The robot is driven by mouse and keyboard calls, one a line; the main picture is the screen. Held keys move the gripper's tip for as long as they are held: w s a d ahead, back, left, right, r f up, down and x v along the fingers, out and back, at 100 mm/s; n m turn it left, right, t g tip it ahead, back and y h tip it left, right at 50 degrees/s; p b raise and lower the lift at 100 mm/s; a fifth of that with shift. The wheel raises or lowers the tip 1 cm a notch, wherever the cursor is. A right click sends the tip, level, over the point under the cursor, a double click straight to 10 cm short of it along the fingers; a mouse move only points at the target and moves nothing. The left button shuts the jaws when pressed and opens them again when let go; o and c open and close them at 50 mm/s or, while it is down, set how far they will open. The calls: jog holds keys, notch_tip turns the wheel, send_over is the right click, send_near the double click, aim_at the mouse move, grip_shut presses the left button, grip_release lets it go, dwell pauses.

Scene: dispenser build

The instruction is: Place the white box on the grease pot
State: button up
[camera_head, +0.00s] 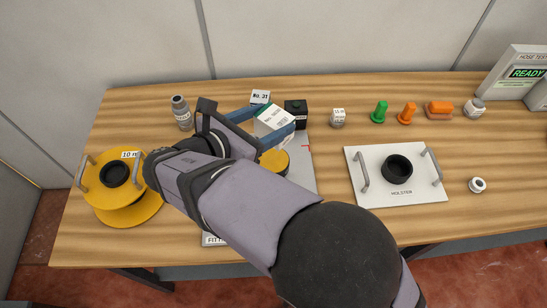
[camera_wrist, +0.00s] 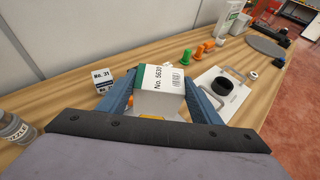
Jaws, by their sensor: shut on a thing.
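The white box (camera_head: 274,122), with a green edge and printed label, is held between the blue fingers of my gripper (camera_head: 268,124). In the wrist view, the white box (camera_wrist: 160,92) reads "No. 5630" and sits between both fingers of my gripper (camera_wrist: 160,101). A yellow round thing with a dark rim, seemingly the grease pot (camera_head: 274,161), stands on a pale sheet just below the box in the head view. My arm hides part of it. Only a yellow sliver shows under the box in the wrist view. I cannot tell whether box and pot touch.
A small box marked "No. 31" (camera_head: 260,97) and a black box (camera_head: 296,108) stand close behind. A yellow reel (camera_head: 120,205) and a grey bottle (camera_head: 181,112) are left.

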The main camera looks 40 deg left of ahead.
jog(key=shift+f+p, duration=0.7)
jog(key=shift+f, duration=4.25)
jog(key=shift+f, duration=0.15)
jog(key=o, duration=1.2)
jog(key=shift+s, duration=0.15)
jog(key=b+v, duration=0.2)
jog(key=v, duration=1)
jog(key=shift+b, duration=0.3)
